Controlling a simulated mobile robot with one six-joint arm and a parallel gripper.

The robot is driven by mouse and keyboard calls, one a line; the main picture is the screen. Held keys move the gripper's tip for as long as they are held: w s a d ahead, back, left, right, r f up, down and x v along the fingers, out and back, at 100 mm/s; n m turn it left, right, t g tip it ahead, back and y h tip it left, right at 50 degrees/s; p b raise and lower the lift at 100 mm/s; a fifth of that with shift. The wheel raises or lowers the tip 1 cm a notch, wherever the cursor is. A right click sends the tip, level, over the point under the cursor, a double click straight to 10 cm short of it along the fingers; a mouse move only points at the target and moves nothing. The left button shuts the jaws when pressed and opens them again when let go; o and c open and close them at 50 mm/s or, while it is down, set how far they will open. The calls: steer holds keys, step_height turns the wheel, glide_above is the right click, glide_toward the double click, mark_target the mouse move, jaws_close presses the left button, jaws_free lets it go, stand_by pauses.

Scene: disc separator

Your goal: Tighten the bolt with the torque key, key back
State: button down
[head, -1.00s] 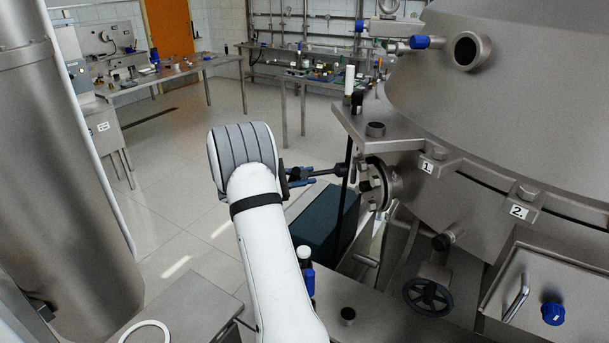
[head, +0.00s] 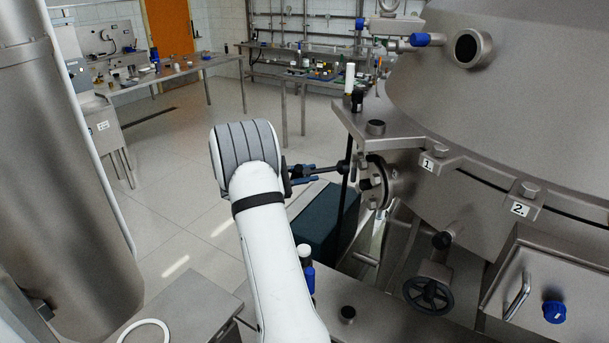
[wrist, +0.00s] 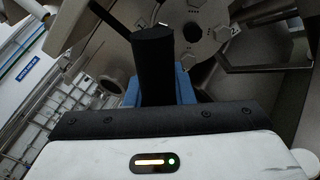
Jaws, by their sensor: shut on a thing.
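My gripper (head: 306,174) has blue fingers and is shut on the torque key (head: 328,170), a dark tool pointing right in the head view. In the wrist view the key's thick black handle (wrist: 152,65) stands up between the blue fingers (wrist: 184,88). The key's far end is close to a round steel flange (head: 394,182) on the separator's side. Hex bolt heads sit on the flange, one (head: 376,182) facing the key. The wrist view shows bolt heads (wrist: 191,32) beyond the handle. I cannot tell whether the key touches a bolt.
The separator (head: 530,80) fills the right side, with plates marked 1 and 2. A steel ledge (head: 385,128) lies above the flange, carrying upright black and white items. A handwheel (head: 427,295) stands lower right. A dark box (head: 325,215) is below the key. Open floor lies left.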

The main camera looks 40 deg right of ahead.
mark_target(325, 170)
steer(key=shift+b+x, duration=0.3)
steer(key=shift+x, duration=1)
steer(key=shift+d, duration=0.1)
steer(key=shift+s+d, duration=0.35)
steer(key=shift+d, duration=0.25)
steer(key=shift+d+b, duration=0.1)
steer(key=shift+b, duration=0.2)
steer(key=shift+s+d+r, duration=0.1)
steer(key=shift+s+d, duration=0.15)
steer(key=shift+d, duration=0.1)
